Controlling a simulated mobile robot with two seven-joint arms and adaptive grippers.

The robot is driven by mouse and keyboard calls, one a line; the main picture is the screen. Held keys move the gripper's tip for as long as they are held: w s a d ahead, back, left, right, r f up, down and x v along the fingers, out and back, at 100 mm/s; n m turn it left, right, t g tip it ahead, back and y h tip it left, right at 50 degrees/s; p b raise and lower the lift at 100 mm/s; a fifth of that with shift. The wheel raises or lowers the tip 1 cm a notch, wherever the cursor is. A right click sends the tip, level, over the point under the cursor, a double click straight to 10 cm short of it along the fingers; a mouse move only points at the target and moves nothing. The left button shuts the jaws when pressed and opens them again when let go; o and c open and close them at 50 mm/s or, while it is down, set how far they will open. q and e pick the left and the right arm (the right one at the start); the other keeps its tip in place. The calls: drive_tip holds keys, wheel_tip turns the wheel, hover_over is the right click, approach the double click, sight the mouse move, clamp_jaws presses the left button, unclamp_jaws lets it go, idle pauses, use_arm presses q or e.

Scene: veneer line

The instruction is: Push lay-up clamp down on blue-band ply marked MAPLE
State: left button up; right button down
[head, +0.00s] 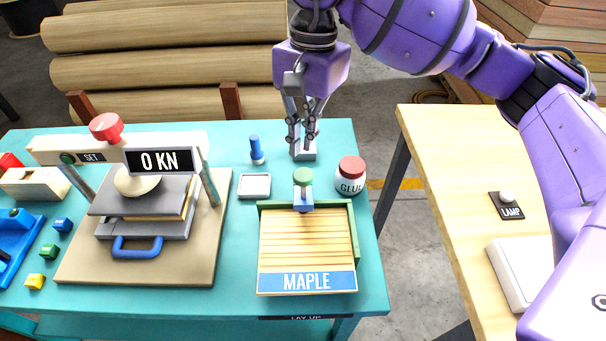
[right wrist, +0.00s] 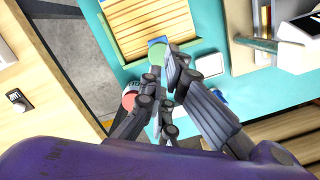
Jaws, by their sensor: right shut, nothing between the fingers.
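The ply marked MAPLE (head: 306,245) lies in a green-edged frame (head: 354,215) on the teal bench, its blue band (head: 307,282) at the near edge. The lay-up clamp (head: 303,190), with a round green knob on a blue foot, stands at the ply's far edge. Its green knob (right wrist: 158,60) also shows in the right wrist view, just beyond the fingertips. My right gripper (head: 303,142) is shut and empty, pointing down behind the clamp in the head view. It looks apart from the knob. My left gripper is not in view.
A glue jar (head: 350,177) with a red lid stands right of the clamp. A blue-capped bottle (head: 256,150) and small white pad (head: 254,186) are to the left. A press reading 0 KN (head: 160,161) fills the bench's left. A wooden table (head: 450,170) is at right.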

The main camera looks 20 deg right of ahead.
sight(303, 174)
drive_tip(key=shift+f, duration=0.75)
drive_tip(key=f+b, duration=0.1)
drive_tip(key=f, duration=0.3)
drive_tip(key=shift+s+a+f+b, duration=0.15)
drive_tip(key=shift+s+a+b, duration=0.05)
drive_tip(key=shift+b, duration=0.2)
drive_tip(key=shift+f, duration=0.45)
